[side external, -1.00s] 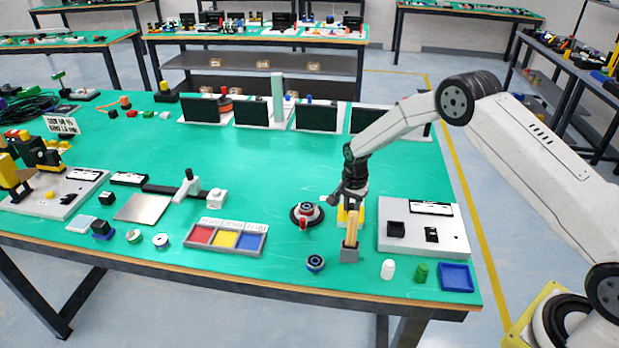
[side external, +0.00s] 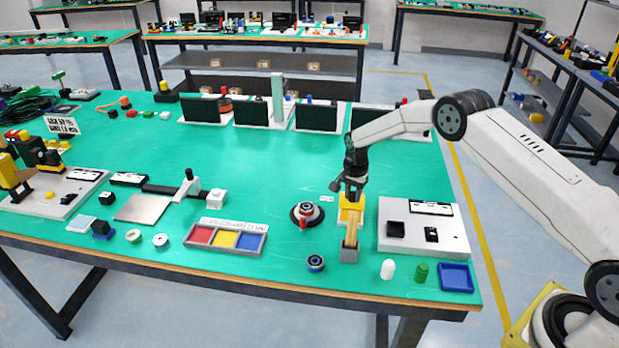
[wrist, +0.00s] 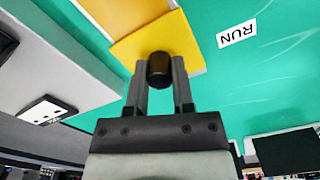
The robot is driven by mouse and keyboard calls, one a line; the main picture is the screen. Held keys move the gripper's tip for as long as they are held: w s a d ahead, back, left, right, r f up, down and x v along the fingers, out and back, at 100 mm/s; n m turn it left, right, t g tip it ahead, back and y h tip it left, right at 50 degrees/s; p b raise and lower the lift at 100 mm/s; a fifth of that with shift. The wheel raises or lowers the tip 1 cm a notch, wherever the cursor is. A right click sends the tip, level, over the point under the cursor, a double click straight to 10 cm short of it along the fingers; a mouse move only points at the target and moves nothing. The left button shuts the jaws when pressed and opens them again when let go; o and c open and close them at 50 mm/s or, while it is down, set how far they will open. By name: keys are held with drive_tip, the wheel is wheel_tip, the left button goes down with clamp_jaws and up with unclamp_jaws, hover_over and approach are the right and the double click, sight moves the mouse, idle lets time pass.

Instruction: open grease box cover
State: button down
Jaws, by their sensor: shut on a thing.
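The yellow cover (side external: 351,214) of the grease box shows under my gripper in the side view, left of the white panel. A tan block with a grey base (side external: 349,254) stands directly in front of it. In the wrist view the cover is a yellow plate (wrist: 200,52) with a black knob (wrist: 158,70). My gripper (wrist: 158,80) is shut on this knob, one finger on each side. In the side view my gripper (side external: 352,192) is just above the cover. I cannot tell how far the cover is apart from the box below.
A white panel with black parts (side external: 425,238) stands close on the right. A red and black round part (side external: 306,215) is on the left. A blue tray (side external: 456,277) lies at the front right.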

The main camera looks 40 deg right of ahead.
drive_tip(key=shift+w+d, duration=0.5)
drive_tip(key=shift+w, duration=0.1)
drive_tip(key=shift+c, duration=2.4)
unclamp_jaws()
drive_tip(key=shift+s+r, duration=0.1)
wheel_tip(320, 180, up, 8)
